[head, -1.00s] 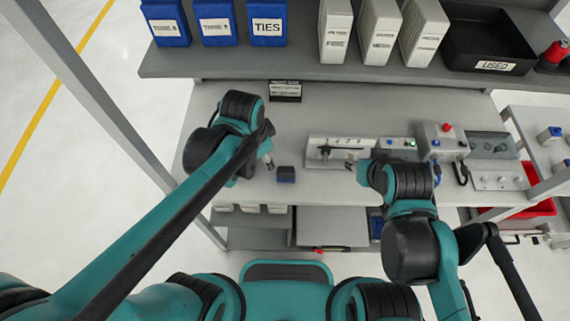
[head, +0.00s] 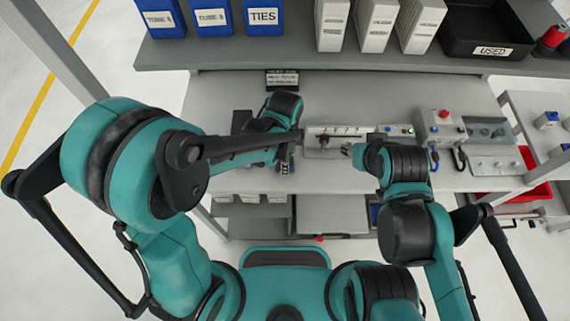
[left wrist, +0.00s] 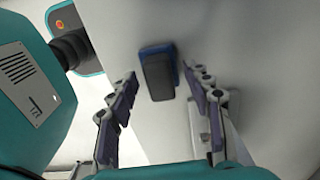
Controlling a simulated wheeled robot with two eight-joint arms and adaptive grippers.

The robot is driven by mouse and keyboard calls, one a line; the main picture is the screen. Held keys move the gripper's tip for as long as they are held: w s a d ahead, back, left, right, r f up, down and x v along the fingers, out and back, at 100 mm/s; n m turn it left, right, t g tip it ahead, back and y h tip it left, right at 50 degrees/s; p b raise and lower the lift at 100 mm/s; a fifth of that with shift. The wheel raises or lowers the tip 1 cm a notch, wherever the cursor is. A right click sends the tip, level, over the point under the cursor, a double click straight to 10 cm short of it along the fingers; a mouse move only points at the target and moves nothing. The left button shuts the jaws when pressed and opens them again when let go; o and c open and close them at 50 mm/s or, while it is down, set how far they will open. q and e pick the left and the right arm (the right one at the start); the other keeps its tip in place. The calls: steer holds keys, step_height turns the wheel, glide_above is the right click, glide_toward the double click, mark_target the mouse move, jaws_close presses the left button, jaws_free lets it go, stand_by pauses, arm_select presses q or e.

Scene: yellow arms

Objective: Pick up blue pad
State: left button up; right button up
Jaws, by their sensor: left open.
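The blue pad (left wrist: 158,73) shows in the left wrist view as a small dark block with blue edges, flat on the grey bench top. My left gripper (left wrist: 160,78) is open, with one finger on each side of the pad in that picture. Nothing is between the fingers in contact that I can see; the height above the pad is unclear. In the head view my left gripper (head: 285,166) is over the bench and largely hides the pad. My right gripper (head: 347,150) is by the slotted fixture; its jaws are too small to judge.
A slotted fixture (head: 322,131) stands right of the left gripper. A control box with a red button (head: 443,122) is further right. A small labelled box (head: 282,80) sits at the bench's back. The shelf (head: 215,50) above holds blue bins.

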arm_select(q)
steer(key=shift+f, duration=0.3)
steer(key=shift+r, duration=0.1)
jaws_close()
steer(key=shift+r, duration=0.1)
